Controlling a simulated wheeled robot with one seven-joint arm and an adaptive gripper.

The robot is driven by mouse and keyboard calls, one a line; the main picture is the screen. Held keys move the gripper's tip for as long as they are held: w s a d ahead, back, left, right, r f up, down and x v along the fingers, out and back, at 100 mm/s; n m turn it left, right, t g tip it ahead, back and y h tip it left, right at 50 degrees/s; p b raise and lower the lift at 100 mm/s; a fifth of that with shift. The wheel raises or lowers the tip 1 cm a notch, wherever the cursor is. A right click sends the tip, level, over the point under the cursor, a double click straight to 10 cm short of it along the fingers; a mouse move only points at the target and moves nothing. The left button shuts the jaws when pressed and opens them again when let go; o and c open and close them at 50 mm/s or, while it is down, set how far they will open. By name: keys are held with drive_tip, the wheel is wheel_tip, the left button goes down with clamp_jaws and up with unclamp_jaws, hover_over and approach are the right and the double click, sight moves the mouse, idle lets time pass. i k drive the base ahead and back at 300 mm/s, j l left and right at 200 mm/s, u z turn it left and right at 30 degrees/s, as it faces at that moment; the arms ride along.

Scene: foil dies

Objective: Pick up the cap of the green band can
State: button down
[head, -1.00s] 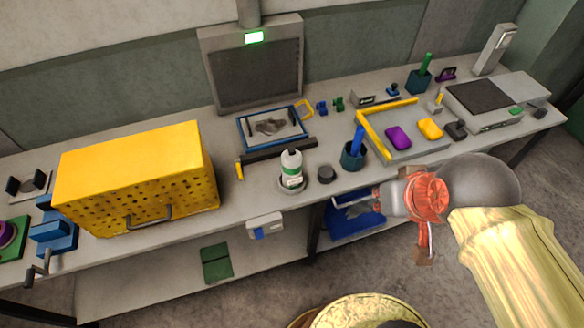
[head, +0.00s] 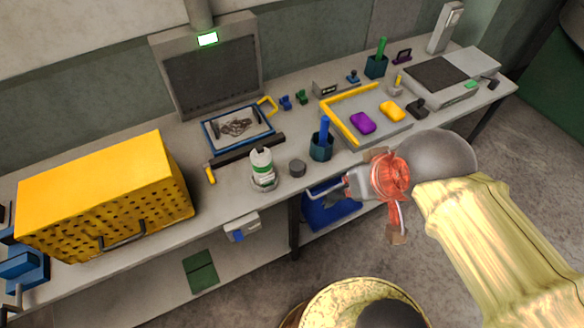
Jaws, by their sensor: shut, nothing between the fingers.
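The white can with a green band (head: 262,172) stands upright in a shallow grey round holder near the front edge of the bench. Its narrow white top (head: 261,153) points up. A small dark grey round cap-like piece (head: 297,168) lies on the bench just right of the can; I cannot tell whether it is the can's cap. My gripper (head: 314,191) is at the front edge of the bench, right of the can and apart from it. It points left, shut and empty, and its fingertips are small in view.
A teal cup with a blue rod (head: 321,145) stands close behind the dark piece. A dark bar with a yellow end (head: 246,150) lies behind the can. A yellow perforated box (head: 105,195) stands left. A grey tray (head: 378,132) holds purple and yellow blocks.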

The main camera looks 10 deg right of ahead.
sight(297, 167)
drive_tip(key=i+l+u, duration=0.3)
drive_tip(key=l, duration=0.25)
drive_tip(key=i+l+u, duration=0.3)
drive_tip(key=l, duration=0.35)
